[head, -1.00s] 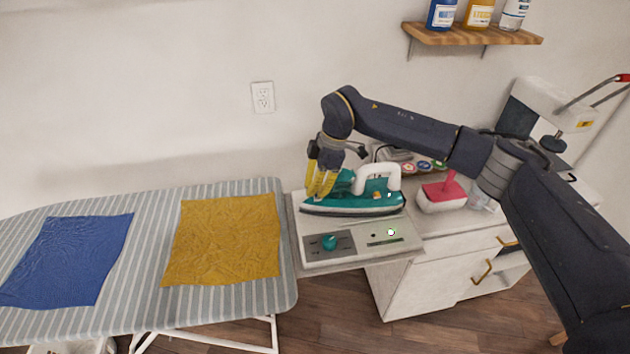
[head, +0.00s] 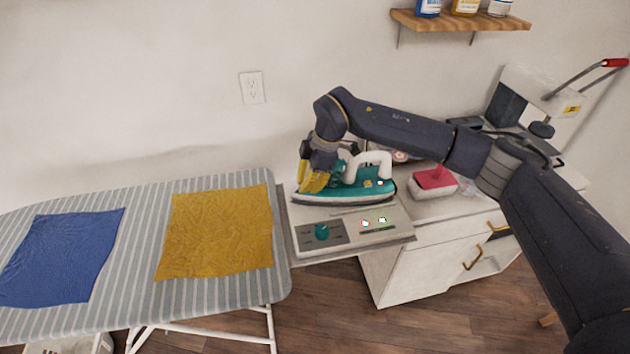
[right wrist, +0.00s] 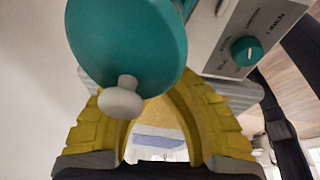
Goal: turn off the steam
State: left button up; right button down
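A teal iron (head: 345,196) with a white handle rests on the white station, its left end by my right gripper. The station's front panel has a teal dial (head: 322,232) and two small round lights, a reddish one (head: 365,223) and a greenish one (head: 382,220). My right gripper (head: 312,184) has yellow fingers at the iron's left end. In the right wrist view a rounded teal part with a white knob (right wrist: 121,98) stands before the fingers and hides their tips, so their gap is unclear. The dial (right wrist: 245,51) shows there too. My left gripper is not in view.
A striped ironing board (head: 140,210) on the left holds a blue cloth (head: 62,256) and a yellow cloth (head: 217,232). A red-topped brush (head: 434,180) sits on the cabinet right of the iron. A wooden shelf (head: 460,22) with bottles hangs above.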

jog(key=shift+a+f, duration=0.1)
dwell(0.3)
jog(key=shift+w+a+r, duration=0.15)
jog(key=shift+w+r, duration=0.15)
jog(key=shift+w, duration=0.4)
jog(key=shift+r, duration=0.25)
jog(key=w+a+v, duration=0.1)
jog(key=v, duration=1.2)
jog(key=shift+w+a+r, duration=0.15)
jog(key=shift+w+r, duration=0.1)
jog(key=shift+r, duration=0.1)
